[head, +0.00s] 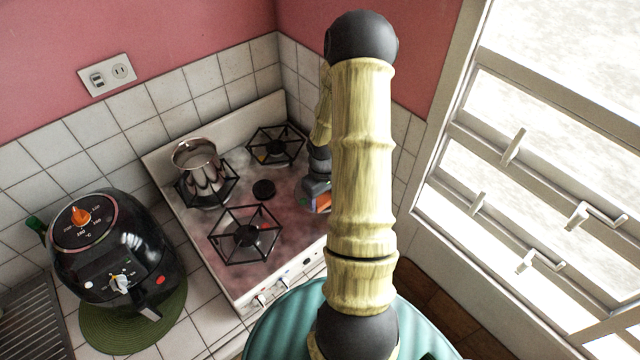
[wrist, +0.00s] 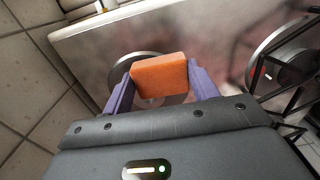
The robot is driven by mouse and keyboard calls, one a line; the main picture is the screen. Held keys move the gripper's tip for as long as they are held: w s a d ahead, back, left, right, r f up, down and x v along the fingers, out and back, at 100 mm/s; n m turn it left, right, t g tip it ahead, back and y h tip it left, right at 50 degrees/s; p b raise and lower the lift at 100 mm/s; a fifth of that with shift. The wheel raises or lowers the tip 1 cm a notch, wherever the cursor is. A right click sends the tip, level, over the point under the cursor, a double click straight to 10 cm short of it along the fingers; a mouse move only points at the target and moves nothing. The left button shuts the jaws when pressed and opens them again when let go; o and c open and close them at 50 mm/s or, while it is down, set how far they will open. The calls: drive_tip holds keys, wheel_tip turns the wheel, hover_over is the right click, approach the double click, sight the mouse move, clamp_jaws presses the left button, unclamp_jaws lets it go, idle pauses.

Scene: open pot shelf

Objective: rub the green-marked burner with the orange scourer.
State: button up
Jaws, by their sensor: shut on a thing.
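The orange scourer (wrist: 160,75) is held between the two purple fingers of my gripper (wrist: 160,82). In the head view my gripper (head: 316,190) is over the right side of the stove, largely behind my arm, and a bit of orange shows below it. In the wrist view a round metal burner (wrist: 120,76) without a grate lies behind the scourer, which hides its middle. I cannot tell whether scourer and burner touch. I cannot make out a green mark clearly; the burner under the scourer is mostly covered.
The stove (head: 200,240) carries a front-left burner with a black grate (head: 246,235), a back-right grate (head: 276,147) and a metal pot (head: 199,170) at the back left. A black air fryer (head: 115,255) stands left on a green mat (head: 105,335). A window (head: 540,170) is at right.

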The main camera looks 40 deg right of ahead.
drive_tip(key=shift+w+r+p, duration=0.15)
drive_tip(key=shift+r+p, duration=1.55)
drive_tip(key=shift+r, duration=0.6)
drive_tip(key=shift+d, duration=0.15)
drive_tip(key=shift+s, duration=0.2)
